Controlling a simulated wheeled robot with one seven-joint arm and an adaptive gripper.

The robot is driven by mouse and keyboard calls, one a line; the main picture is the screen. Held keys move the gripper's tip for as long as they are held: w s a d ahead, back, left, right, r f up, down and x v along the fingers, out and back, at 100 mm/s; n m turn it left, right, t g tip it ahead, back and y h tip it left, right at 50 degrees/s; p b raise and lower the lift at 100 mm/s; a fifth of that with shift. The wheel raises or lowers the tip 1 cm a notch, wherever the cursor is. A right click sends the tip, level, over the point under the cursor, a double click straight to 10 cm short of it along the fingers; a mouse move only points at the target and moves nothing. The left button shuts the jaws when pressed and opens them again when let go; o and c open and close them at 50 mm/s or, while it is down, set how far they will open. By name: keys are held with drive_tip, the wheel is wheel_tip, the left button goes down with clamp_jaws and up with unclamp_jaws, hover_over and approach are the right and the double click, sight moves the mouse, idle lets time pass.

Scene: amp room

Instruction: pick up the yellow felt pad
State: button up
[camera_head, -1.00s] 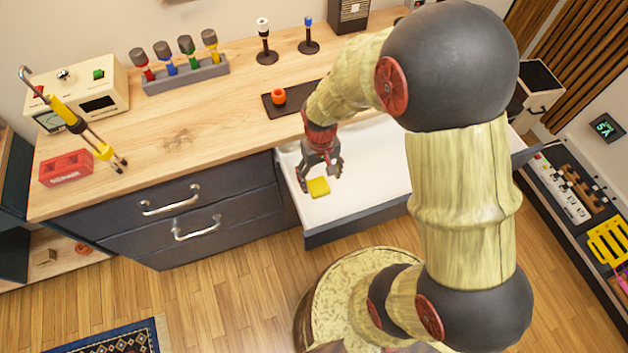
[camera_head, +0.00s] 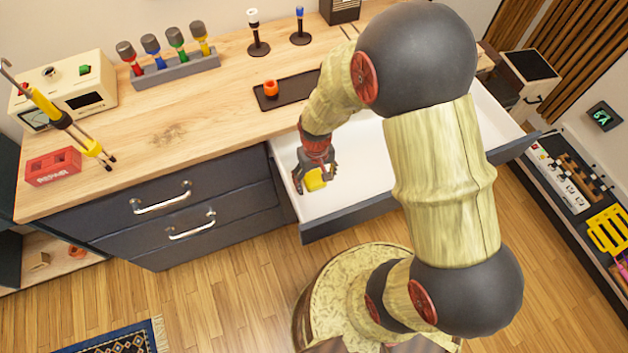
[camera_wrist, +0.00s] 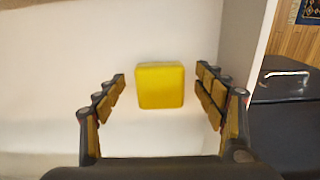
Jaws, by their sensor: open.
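The yellow felt pad (camera_head: 315,180) lies on the white floor of the open drawer (camera_head: 350,196), near the drawer's left end. In the wrist view the pad (camera_wrist: 160,85) is a yellow square with rounded corners, centred between the fingers and a little beyond their tips. My gripper (camera_head: 315,172) is inside the drawer, just over the pad, and partly covers it in the head view. In the wrist view my gripper (camera_wrist: 160,84) is open, with one finger on each side of the pad and a gap on both sides.
The drawer's side wall (camera_wrist: 236,50) is close to the right finger in the wrist view. The wooden worktop (camera_head: 190,110) is behind the drawer, with a dark tray (camera_head: 290,92) holding an orange cup (camera_head: 271,88). Closed drawers (camera_head: 160,208) are at left.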

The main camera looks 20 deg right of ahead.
sight(316, 182)
drive_tip(key=shift+c, duration=0.8)
drive_tip(key=c, duration=0.8)
drive_tip(key=shift+c, duration=0.3)
wheel_tip(316, 182, up, 10)
drive_tip(key=p, duration=0.3)
